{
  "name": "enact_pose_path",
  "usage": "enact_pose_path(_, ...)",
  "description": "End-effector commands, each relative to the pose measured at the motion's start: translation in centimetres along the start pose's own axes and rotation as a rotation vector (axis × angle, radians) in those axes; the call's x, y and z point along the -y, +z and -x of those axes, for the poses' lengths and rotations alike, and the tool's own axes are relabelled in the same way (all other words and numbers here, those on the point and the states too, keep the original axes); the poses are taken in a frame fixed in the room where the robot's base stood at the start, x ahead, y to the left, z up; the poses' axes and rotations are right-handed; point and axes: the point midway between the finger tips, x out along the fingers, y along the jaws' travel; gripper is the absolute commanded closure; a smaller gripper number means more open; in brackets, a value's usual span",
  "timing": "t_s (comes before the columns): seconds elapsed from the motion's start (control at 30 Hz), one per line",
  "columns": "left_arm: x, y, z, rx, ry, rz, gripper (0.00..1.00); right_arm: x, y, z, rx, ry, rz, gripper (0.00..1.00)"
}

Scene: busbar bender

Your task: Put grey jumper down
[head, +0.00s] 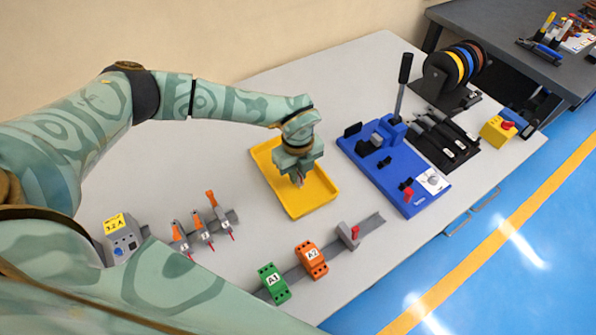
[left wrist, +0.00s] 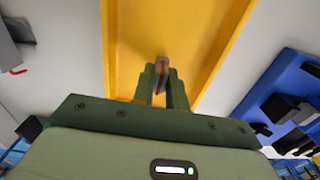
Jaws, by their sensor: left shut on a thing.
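My left gripper (head: 299,178) points down over the yellow tray (head: 317,204), inside its outline. In the left wrist view the gripper (left wrist: 162,88) is shut on a small grey piece with an orange-brown strip, the grey jumper (left wrist: 161,63). The jumper's end sticks out past the fingertips, with the tray floor (left wrist: 130,40) behind it. I cannot tell whether it touches the floor. My right gripper is not in view.
Right of the tray stands the blue bender (head: 402,178) with an upright black lever (head: 402,80). In front are a rail with a green block (head: 273,284) and an orange block (head: 312,259), several orange-handled parts (head: 203,228), and a grey box (head: 124,240).

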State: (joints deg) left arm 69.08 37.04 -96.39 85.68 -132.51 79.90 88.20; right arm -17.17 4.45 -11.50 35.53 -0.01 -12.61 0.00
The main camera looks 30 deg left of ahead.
Motion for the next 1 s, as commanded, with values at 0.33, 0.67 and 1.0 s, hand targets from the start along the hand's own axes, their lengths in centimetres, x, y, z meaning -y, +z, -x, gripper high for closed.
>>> enact_pose_path(0.33, 0.0, 0.0, -0.2, 0.0, 0.0, 0.0, 0.64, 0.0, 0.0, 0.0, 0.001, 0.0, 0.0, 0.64)
enact_pose_path(0.67, 0.1, 0.1, 4.0, 0.002, -0.005, 0.0, 0.64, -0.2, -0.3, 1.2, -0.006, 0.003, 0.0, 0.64)
enact_pose_path(1.0, 0.1, 0.0, 11.0, 0.001, -0.002, 0.0, 0.64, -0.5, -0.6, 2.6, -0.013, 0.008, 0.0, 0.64)
